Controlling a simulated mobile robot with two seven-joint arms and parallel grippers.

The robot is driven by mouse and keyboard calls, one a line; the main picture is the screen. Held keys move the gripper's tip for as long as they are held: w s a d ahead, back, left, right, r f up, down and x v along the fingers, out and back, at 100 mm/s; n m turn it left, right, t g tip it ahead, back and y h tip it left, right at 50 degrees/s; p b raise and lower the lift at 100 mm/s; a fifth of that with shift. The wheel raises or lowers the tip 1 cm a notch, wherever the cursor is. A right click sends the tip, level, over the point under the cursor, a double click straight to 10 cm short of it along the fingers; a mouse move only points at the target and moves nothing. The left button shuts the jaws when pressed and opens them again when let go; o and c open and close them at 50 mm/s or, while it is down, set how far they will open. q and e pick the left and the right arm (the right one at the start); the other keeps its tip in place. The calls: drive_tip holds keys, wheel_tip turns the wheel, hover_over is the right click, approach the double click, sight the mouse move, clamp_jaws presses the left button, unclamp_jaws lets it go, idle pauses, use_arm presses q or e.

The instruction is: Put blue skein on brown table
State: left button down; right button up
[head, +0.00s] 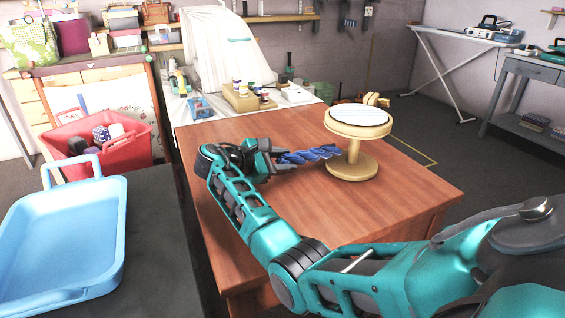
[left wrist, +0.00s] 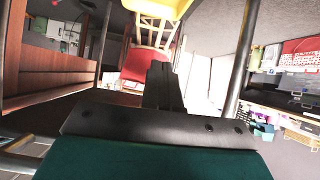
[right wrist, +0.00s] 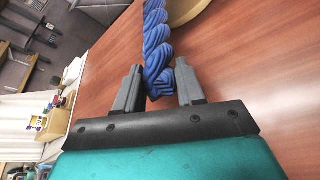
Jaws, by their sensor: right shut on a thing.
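The blue skein (head: 312,154) is a twisted rope-like bundle over the brown table (head: 390,211), beside the round wooden stand. My right gripper (head: 277,160) is shut on one end of it. In the right wrist view the skein (right wrist: 156,50) passes between the two fingers of the right gripper (right wrist: 158,82) and extends away from them. I cannot tell whether the skein touches the tabletop. My left gripper (left wrist: 163,85) shows only in the left wrist view, with its fingers together and nothing seen between them.
The round wooden stand (head: 352,167) is close to the skein's far end. A blue tray (head: 62,240) lies on a dark table at left. A red basket (head: 105,150) stands behind it. Small bottles on a box (head: 244,101) are beyond the table. The tabletop's front is clear.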

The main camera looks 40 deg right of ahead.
drive_tip(key=shift+f, duration=0.2)
drive_tip(key=o, duration=0.7)
drive_tip(key=shift+f, duration=0.1)
use_arm(q)
drive_tip(key=shift+s+f, duration=0.1)
drive_tip(key=shift+f, duration=0.05)
use_arm(e)
drive_tip(key=o, duration=0.4)
drive_tip(key=shift+r, duration=0.3)
use_arm(q)
drive_tip(key=shift+s+a+r+p, duration=0.2)
drive_tip(key=shift+a+r+p, duration=0.3)
drive_tip(key=shift+p, duration=0.7)
use_arm(e)
drive_tip(key=v, duration=1.2)
drive_tip(key=shift+r, duration=0.1)
use_arm(q)
drive_tip(key=shift+d+r, duration=0.15)
